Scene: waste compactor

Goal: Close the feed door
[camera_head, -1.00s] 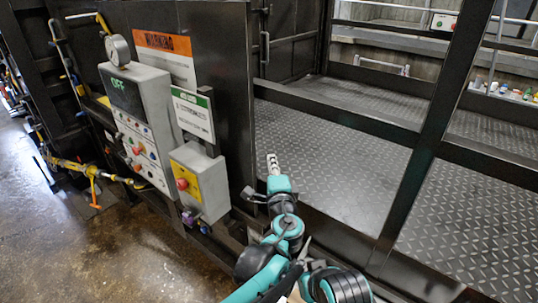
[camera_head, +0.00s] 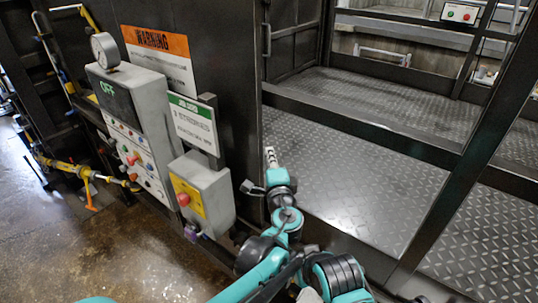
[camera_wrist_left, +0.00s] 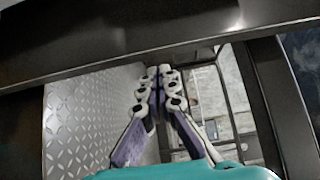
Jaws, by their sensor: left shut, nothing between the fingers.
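My left gripper (camera_head: 270,155) is shut and empty at the lower edge of the opening, beside the edge of the dark panel that carries the warning sign. In the left wrist view its fingers (camera_wrist_left: 160,78) are together, with a dark rail (camera_wrist_left: 130,40) beyond and above them. A black barred frame (camera_head: 465,175) stands across the right part of the opening over a diamond-plate floor (camera_head: 340,165). I cannot tell for sure whether this frame is the feed door. A dark panel with a handle (camera_head: 267,40) stands at the back left of the opening. My right gripper is out of view.
A grey control box (camera_head: 130,125) showing OFF, with a gauge (camera_head: 105,48), is on the left. A smaller box with a red button (camera_head: 200,190) stands close beside my left arm. A small button box (camera_head: 461,12) is at the back right. Open wet floor (camera_head: 120,245) lies lower left.

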